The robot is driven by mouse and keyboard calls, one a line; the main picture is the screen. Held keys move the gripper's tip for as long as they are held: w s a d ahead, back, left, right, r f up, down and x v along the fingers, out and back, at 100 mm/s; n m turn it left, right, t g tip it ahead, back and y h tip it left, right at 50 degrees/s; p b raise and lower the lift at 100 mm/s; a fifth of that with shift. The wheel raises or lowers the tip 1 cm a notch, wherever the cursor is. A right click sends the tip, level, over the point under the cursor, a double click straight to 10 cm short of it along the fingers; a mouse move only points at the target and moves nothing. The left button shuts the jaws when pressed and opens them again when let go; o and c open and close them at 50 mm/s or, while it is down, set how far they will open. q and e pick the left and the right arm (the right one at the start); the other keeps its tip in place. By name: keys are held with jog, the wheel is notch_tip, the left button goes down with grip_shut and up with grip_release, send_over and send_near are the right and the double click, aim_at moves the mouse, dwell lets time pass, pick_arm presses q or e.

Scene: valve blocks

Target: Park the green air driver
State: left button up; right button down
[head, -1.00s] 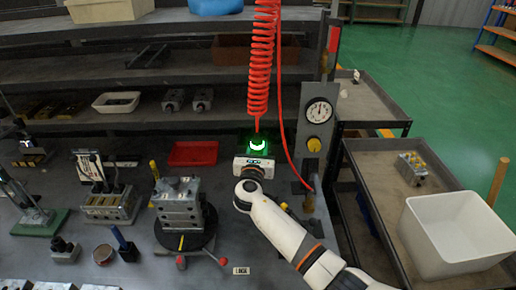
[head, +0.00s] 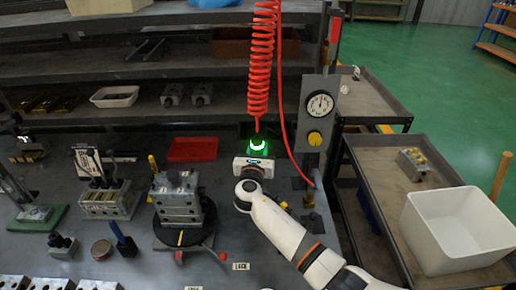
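The green air driver (head: 259,144) is a small upright body with a bright white-green top. It hangs at the end of a red coiled hose (head: 259,65) above the back of the bench. My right gripper (head: 255,163) is right in front of and just below it, the arm coming in from the lower right. The gripper's white body hides its fingers and the driver's lower part, so I cannot tell whether they close on it. My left gripper is out of view.
A gauge panel (head: 319,110) with a yellow knob stands right of the driver. A red tray (head: 193,149) lies left. A valve block (head: 178,197) sits on a round turntable in front. A white bin (head: 455,230) stands on the right cart. Shelves run behind.

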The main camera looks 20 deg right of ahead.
dwell(0.3)
jog(key=c, duration=0.9)
grip_release()
jog(key=shift+s+f, duration=0.1)
jog(key=shift+f, duration=0.1)
jog(key=v, duration=1.2)
jog(key=shift+r+b, duration=0.3)
jog(key=shift+b, duration=0.05)
jog(key=shift+r, duration=0.1)
